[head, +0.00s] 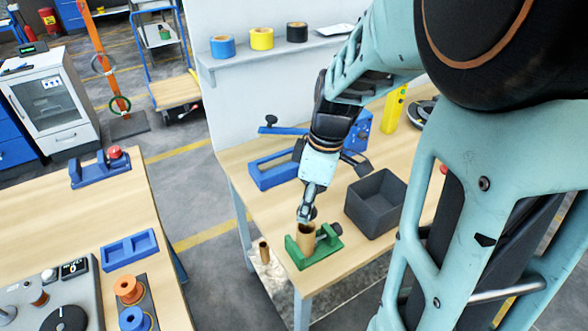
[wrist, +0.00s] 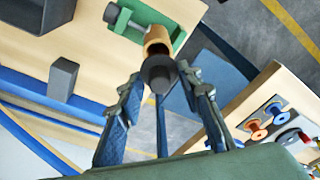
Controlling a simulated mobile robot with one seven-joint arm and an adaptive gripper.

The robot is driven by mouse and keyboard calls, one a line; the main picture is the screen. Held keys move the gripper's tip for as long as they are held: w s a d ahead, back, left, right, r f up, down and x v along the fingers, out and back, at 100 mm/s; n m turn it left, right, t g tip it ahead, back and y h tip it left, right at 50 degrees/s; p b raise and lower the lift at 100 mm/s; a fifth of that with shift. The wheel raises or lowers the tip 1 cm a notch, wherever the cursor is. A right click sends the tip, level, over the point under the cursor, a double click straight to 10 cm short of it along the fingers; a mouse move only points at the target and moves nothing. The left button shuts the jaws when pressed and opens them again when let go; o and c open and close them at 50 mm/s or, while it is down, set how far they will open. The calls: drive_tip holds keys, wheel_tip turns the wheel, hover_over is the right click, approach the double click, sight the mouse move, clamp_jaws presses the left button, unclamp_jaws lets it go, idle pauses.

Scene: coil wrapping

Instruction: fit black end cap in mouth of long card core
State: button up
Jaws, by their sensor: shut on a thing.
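The black end cap (wrist: 158,76) is between the two fingers of my gripper (wrist: 160,82), which is shut on it. A brown card core (head: 307,243) stands in a green clamp (head: 322,250) near the front edge of the bench, its open mouth facing up. My gripper (head: 306,214) is just above that mouth in the head view. In the wrist view the cap overlaps the near end of the core (wrist: 157,40), beside the green clamp (wrist: 178,40). I cannot tell whether cap and core touch. The cap is hard to make out in the head view.
A dark open bin (head: 376,203) stands right of the clamp, and a blue tray (head: 272,172) lies behind. Another brown tube (head: 264,252) shows low beside the bench. A second bench (head: 80,220) is at the left, across a floor gap.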

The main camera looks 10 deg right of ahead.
drive_tip(key=shift+f+b, duration=0.85)
drive_tip(key=shift+f, duration=0.5)
drive_tip(key=shift+f+b, duration=1.4)
drive_tip(key=shift+b, duration=0.1)
idle(0.8)
drive_tip(key=o, duration=0.9)
drive_tip(key=shift+r, duration=0.15)
drive_tip(key=r, duration=0.5)
drive_tip(key=d+r, duration=0.1)
drive_tip(key=r, duration=0.1)
drive_tip(key=shift+s+r, duration=0.15)
drive_tip(key=shift+s, duration=0.1)
